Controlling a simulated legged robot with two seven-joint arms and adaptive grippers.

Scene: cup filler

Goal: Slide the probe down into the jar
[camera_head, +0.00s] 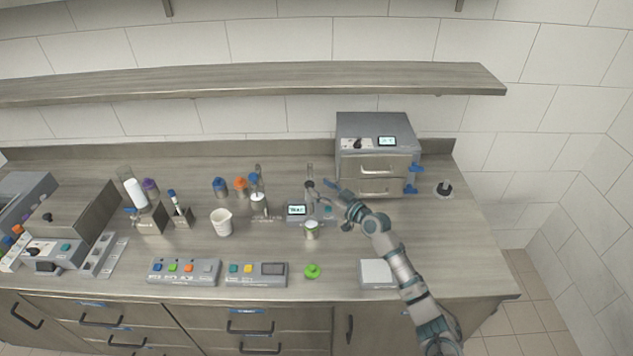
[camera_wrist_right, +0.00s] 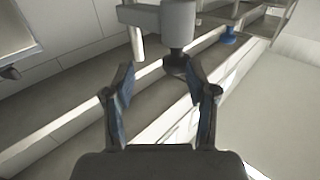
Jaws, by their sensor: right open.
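A small jar (camera_head: 311,231) with pale contents and a green band stands upright in the middle of the bench. A meter with a lit display (camera_head: 297,210) sits just behind and left of it. A slim upright piece, which looks like the probe on its stand (camera_head: 310,178), rises behind the jar. My right gripper (camera_head: 332,192) is open and empty, just right of this upright piece. In the right wrist view, the open fingers (camera_wrist_right: 161,76) point toward a grey cylinder with a dark lower end (camera_wrist_right: 178,28), apart from it. I cannot tell whether that is the probe's holder. My left gripper is out of view.
A grey oven-like box (camera_head: 377,140) stands behind my right arm. A beaker (camera_head: 221,222) and capped bottles (camera_head: 220,187) stand to the left. A green lid (camera_head: 312,271), a button panel (camera_head: 257,273) and a white-topped plate (camera_head: 377,272) lie along the front.

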